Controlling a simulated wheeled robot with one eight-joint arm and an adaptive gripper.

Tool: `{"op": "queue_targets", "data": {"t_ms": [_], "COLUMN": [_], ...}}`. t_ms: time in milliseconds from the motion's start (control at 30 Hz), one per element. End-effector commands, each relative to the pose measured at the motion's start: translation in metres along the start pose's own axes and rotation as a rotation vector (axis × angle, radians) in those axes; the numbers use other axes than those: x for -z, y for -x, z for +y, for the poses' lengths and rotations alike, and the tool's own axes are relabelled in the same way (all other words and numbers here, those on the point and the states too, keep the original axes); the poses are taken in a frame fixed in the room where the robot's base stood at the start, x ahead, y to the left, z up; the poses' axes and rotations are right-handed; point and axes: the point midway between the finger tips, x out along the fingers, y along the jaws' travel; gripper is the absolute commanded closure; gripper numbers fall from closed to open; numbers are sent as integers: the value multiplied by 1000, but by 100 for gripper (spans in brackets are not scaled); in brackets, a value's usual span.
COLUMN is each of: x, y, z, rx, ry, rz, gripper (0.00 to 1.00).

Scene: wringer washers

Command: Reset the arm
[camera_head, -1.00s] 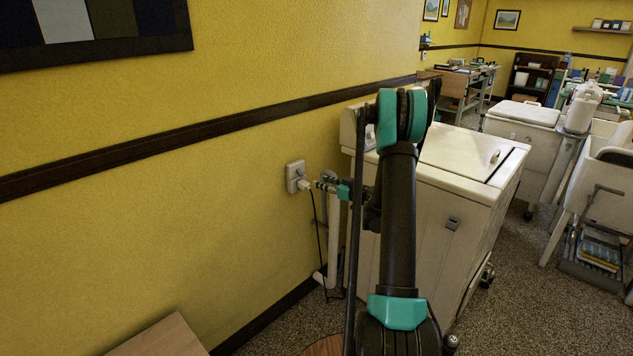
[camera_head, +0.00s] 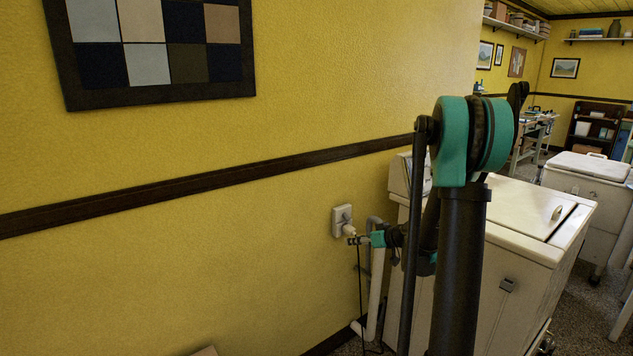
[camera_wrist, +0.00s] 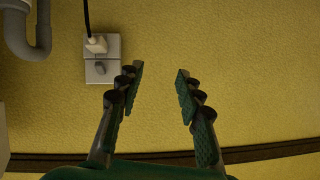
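My gripper (camera_wrist: 160,78) is open in the wrist view, with nothing between its two fingers and the yellow wall beyond them. It also shows small in the head view (camera_head: 358,240), close to the wall outlet. The arm stands upright in front of a white washer and hides part of it. The wall outlet (camera_head: 342,219) holds a white plug (camera_head: 349,231) with a dark cord hanging down. In the wrist view, which is upside down, the outlet (camera_wrist: 102,66) and plug (camera_wrist: 97,44) lie left of the fingers, apart from them.
The white washer (camera_head: 520,255) stands right behind my arm. A pale pipe (camera_head: 375,290) runs down the wall beside it. A dark rail (camera_head: 200,186) crosses the wall, and a framed tile picture (camera_head: 160,90) hangs above. Another washer (camera_head: 588,180) stands at the right.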

Motion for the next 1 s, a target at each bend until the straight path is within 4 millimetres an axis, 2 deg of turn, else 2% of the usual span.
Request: {"op": "queue_targets", "data": {"t_ms": [33,200,500,800,1000], "x": [-6,-36,-107,-184,-214], "y": [10,42,113,189,218], "z": [-17,-59,-117,-146,-151], "rx": [-4,-48,-200,-424,-528], "ry": [-16,-90,-211,-311,-346], "rz": [-42,-189,-415,-568,-603], "gripper": [64,64,64,64,64]}}
